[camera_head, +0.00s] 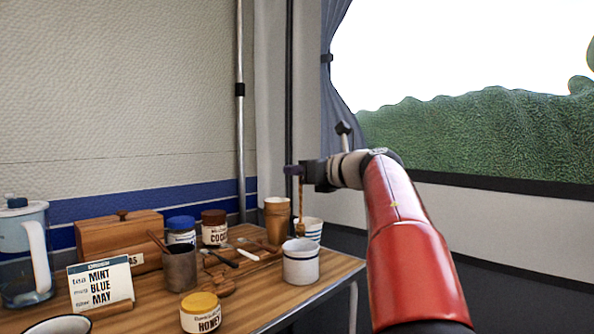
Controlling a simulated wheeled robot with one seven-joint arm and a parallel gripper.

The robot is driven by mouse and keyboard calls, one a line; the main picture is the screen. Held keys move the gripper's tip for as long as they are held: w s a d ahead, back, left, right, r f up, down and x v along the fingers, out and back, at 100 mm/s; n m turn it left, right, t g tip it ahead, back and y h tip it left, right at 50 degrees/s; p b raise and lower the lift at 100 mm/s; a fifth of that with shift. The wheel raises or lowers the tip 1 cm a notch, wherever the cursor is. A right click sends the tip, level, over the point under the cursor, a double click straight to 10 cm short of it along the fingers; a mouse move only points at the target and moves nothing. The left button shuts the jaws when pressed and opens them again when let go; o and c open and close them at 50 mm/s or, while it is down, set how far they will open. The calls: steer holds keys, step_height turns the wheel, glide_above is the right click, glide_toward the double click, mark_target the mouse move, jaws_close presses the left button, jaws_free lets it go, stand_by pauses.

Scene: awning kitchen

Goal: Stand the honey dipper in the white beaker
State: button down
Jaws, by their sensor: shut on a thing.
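My gripper (296,171) is shut on the honey dipper (300,205), a thin brown wooden stick that hangs roughly upright below the jaws. The dipper's upper part is hidden in the jaws. I cannot tell from this one view whether the dipper is directly over the beaker's opening.
A honey jar (200,313), a grey-brown pot (180,270), a lettered card (101,288) and wooden utensils (222,283) are on the table (273,297) to the left. A pole (240,120) rises behind.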

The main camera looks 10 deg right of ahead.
steer(key=shift+f+b, duration=2.65)
steer(key=shift+f, duration=0.7)
steer(key=c, duration=1.5)
jaws_free()
steer(key=shift+o, duration=0.2)
steer(key=v, duration=0.7)
steer(key=shift+s+d, duration=0.25)
steer(key=shift+s, duration=0.1)
steer(key=shift+r, duration=0.1)
